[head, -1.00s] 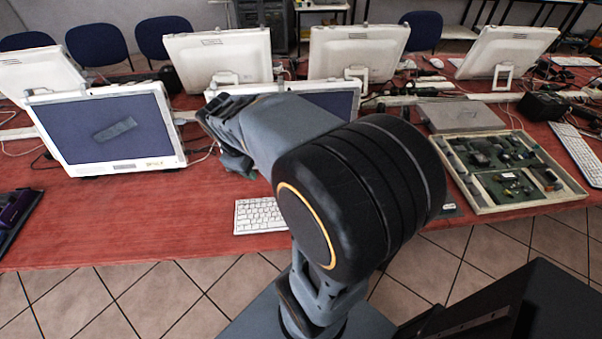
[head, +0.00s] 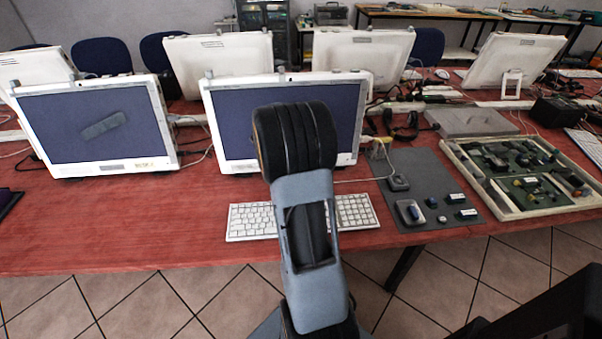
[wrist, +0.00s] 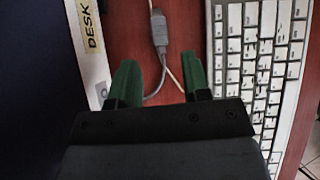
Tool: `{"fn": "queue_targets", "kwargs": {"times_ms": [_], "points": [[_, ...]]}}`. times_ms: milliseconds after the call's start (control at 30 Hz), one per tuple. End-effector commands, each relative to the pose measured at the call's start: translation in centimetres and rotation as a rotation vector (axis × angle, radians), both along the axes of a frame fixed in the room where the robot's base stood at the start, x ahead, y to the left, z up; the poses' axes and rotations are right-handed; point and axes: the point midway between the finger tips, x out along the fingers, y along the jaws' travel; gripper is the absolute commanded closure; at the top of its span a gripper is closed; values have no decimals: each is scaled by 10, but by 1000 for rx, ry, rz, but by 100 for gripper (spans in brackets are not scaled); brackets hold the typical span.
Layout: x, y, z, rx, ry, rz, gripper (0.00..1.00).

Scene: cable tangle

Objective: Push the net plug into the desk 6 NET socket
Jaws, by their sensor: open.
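In the wrist view, a grey plug or connector (wrist: 158,28) lies on the red table, with a grey cable curving from its lower end. I cannot tell whether it is the net plug. My gripper (wrist: 161,70) is open, its two green fingers apart and empty. The connector lies ahead of the gap between the fingertips, and the cable loop shows in the gap. In the head view the gripper is hidden behind my arm. A monitor edge with a "DESK" label (wrist: 92,32) is at left in the wrist view; its number is cut off. I cannot make out a NET socket.
A white keyboard (wrist: 258,70) lies right of the fingers. In the head view, a dark mat (head: 432,175) with small grey and blue parts lies right of my arm, beside a framed tray of components (head: 512,213). Monitors (head: 95,128) stand along the table.

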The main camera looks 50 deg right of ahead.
Motion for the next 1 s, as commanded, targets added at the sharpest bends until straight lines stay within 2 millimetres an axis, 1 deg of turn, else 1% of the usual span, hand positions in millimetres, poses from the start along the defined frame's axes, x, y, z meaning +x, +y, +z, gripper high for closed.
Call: {"fn": "queue_targets", "kwargs": {"times_ms": [33,100,400,600,967,1000], "points": [[-3,-3,-10,0,0,-2,56],[-6,-7,-16,0,0,-1,56],[-14,-18,-31,1,0,-1,56],[-17,-22,-36,0,0,-1,56],[-17,-22,-37,0,0,-1,56],[-17,-22,-37,0,0,0,58]]}}
